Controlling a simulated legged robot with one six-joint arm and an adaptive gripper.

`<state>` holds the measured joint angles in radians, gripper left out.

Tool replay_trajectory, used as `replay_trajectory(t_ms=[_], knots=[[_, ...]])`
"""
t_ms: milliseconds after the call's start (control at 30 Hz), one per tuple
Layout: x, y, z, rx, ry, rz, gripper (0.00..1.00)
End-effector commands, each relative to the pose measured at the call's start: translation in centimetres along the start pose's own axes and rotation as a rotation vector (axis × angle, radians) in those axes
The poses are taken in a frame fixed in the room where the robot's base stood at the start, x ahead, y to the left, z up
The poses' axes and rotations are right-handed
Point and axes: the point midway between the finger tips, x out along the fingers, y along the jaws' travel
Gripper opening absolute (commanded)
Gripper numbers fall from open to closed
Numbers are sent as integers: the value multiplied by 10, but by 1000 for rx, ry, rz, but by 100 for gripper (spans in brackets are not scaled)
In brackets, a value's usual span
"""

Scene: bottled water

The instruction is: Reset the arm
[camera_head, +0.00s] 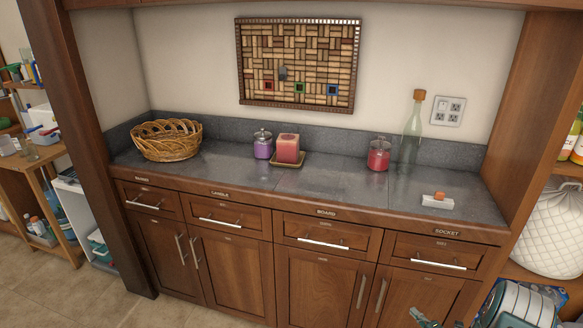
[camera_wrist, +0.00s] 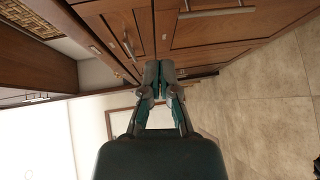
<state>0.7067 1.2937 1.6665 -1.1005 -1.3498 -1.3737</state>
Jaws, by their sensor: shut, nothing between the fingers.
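My gripper (camera_wrist: 159,72) shows in the wrist view with its two grey and teal fingers together at the tips. It is shut and empty. In that view it stands in front of the wooden cabinet fronts, with the tiled floor to the right. In the head view, part of my gripper (camera_head: 424,319) shows at the bottom edge, low in front of the right cabinet doors.
The dark counter (camera_head: 330,180) bears a wicker basket (camera_head: 166,140), purple jar (camera_head: 263,145), pink candle (camera_head: 288,148), red jar (camera_head: 379,155), glass bottle (camera_head: 412,135) and small white block (camera_head: 437,202). Wooden shelves stand on both sides. Tiled floor (camera_wrist: 262,90) is open before the cabinet (camera_head: 229,262).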

Motion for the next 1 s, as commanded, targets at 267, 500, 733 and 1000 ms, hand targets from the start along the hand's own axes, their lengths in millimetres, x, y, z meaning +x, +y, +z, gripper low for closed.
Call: replay_trajectory(t_ms=[267,500,733,1000], knots=[[26,72,18,50,-103,-118,0],[38,158,18,162,-265,-223,0],[30,236,-2,311,-428,-276,0],[-1,311,-49,535,-608,-297,0]])
